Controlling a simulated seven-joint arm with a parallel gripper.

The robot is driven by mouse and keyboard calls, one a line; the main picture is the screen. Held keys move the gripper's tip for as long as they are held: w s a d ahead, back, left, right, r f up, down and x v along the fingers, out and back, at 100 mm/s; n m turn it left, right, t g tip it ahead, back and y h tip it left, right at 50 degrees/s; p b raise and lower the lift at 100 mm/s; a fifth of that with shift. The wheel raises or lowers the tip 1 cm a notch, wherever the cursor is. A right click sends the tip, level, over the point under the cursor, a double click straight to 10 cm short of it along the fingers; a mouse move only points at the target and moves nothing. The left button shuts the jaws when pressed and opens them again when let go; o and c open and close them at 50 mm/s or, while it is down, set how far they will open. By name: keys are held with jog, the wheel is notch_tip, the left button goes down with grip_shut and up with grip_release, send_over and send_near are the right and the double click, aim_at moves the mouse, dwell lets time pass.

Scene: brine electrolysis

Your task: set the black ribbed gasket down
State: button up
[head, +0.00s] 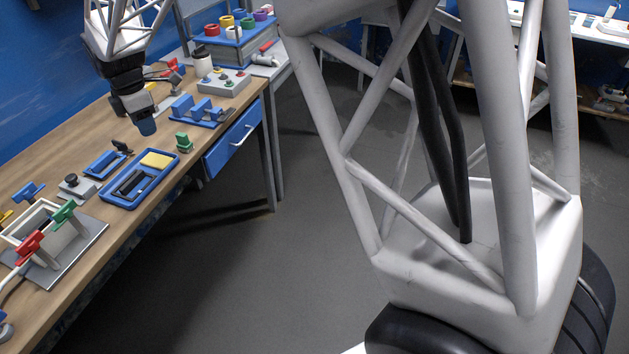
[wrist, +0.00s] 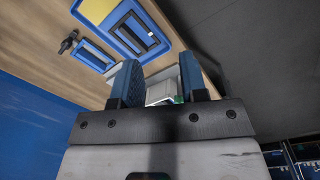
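A black rectangular piece that looks like the gasket (head: 130,184) lies in the front half of a blue tray (head: 113,200), in front of a yellow pad (head: 157,159). In the wrist view it shows as a black frame (wrist: 138,31) near the top; its ribs are too small to make out. My gripper (head: 147,127) hangs above the bench, behind and right of the tray and apart from it. In the wrist view its blue fingers (wrist: 158,85) stand apart, with no black piece between them. A pale shape with some green shows in the gap, seemingly beyond the fingers.
A smaller blue tray (head: 102,163) and a grey knob block (head: 77,187) are beside the tray. A green block (head: 183,143) stands near the bench edge. A blue stand (head: 197,110) is right of my gripper. A clamp fixture (head: 50,232) occupies the near left.

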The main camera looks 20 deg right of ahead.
jog(key=s+d+r+m+t, duration=0.1)
jog(key=s+d+r+m, duration=0.4)
jog(key=s+d, duration=0.45)
jog(key=s+d+r+m, duration=0.3)
jog(key=s+d+m, duration=0.3)
jog(key=s+d, duration=0.3)
jog(key=s+d+f+m, duration=0.1)
jog(key=s+d+m, duration=0.1)
jog(key=s, duration=0.5)
jog(key=s+d+f+m, duration=0.1)
jog(key=s+d+m, duration=0.2)
jog(key=s+m, duration=0.2)
jog(key=s+d+f+m+t, duration=0.1)
jog(key=s+d+m, duration=0.2)
jog(key=s, duration=0.6)
jog(key=shift+f+m, duration=0.15)
jog(key=shift+m, duration=0.25)
